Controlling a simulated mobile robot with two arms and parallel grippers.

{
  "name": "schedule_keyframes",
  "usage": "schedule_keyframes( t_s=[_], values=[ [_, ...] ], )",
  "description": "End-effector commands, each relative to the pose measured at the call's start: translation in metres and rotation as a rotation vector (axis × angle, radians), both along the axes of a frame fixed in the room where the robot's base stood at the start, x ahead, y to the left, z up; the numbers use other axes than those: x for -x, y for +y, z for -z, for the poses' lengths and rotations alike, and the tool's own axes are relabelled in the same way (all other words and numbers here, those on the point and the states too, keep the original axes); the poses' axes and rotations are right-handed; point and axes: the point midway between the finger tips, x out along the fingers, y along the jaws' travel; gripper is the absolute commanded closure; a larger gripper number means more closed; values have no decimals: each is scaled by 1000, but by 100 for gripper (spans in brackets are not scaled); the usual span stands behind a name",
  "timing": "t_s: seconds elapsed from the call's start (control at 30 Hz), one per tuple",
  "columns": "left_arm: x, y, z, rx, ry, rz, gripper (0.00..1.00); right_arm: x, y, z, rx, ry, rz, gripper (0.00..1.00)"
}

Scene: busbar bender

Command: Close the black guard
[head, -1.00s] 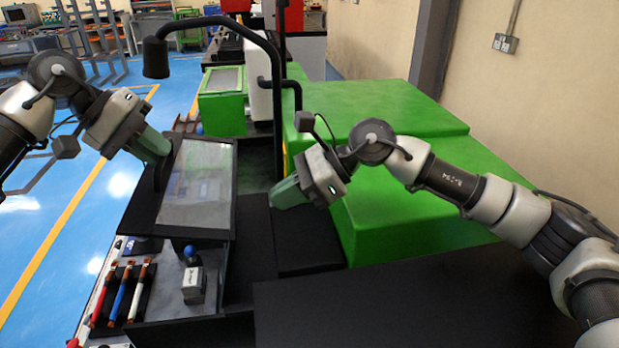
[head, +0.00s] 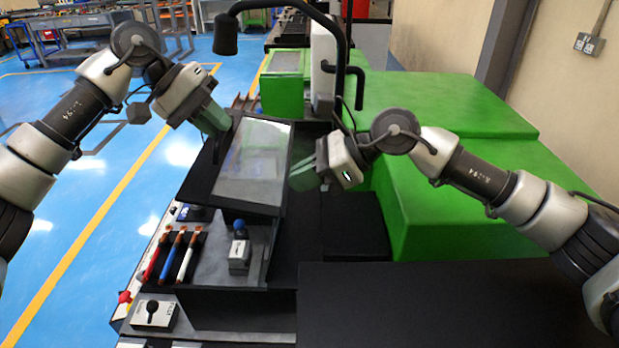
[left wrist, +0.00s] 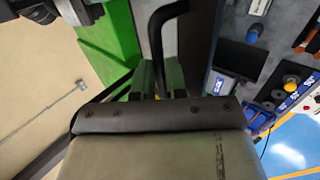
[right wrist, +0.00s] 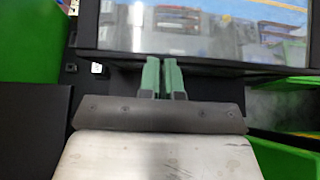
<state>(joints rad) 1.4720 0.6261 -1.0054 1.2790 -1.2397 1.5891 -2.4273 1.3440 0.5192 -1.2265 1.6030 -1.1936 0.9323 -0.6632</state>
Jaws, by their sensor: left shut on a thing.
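The black guard (head: 252,168) is a black-framed clear panel, tilted over the front of the machine. A bent black handle (left wrist: 163,25) shows in the left wrist view. My left gripper (head: 215,124) is at the guard's left edge, shut on this handle; its green fingers (left wrist: 160,76) are on either side of it. My right gripper (head: 303,172) is just right of the guard, empty, with a small gap to the frame. Its green fingers (right wrist: 161,75) are close together in the right wrist view, below the panel's lower frame edge. The contact of handle and fingers is partly hidden in the head view.
A black lamp on a curved arm (head: 226,36) hangs behind the guard. A small grey block with a blue knob (head: 240,252) and several coloured-handled tools (head: 181,255) lie in front. The green machine housing (head: 450,190) fills the right. Open blue floor (head: 90,230) lies left.

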Motion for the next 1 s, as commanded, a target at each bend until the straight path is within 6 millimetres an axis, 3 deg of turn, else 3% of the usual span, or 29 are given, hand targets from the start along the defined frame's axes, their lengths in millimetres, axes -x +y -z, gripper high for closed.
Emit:
schedule_keyframes(
  t_s=[0.03,0.2,0.23,0.4,0.73,1.0],
  values=[
    [1,-9,-5,17,-6,8,100,5,11,-4,-17,-2,-13,100],
    [2,-12,-6,21,-6,15,100,6,12,-5,-20,-1,-16,100],
    [3,-12,-6,21,-5,15,86,6,12,-5,-20,-2,-16,100],
    [3,-13,-6,21,-6,17,62,6,12,-5,-19,-1,-17,100],
    [2,-7,-11,20,-9,14,62,7,11,-3,-15,0,-20,100],
    [1,28,-49,19,-9,7,62,6,10,-2,-11,2,-17,100]
  ],
)
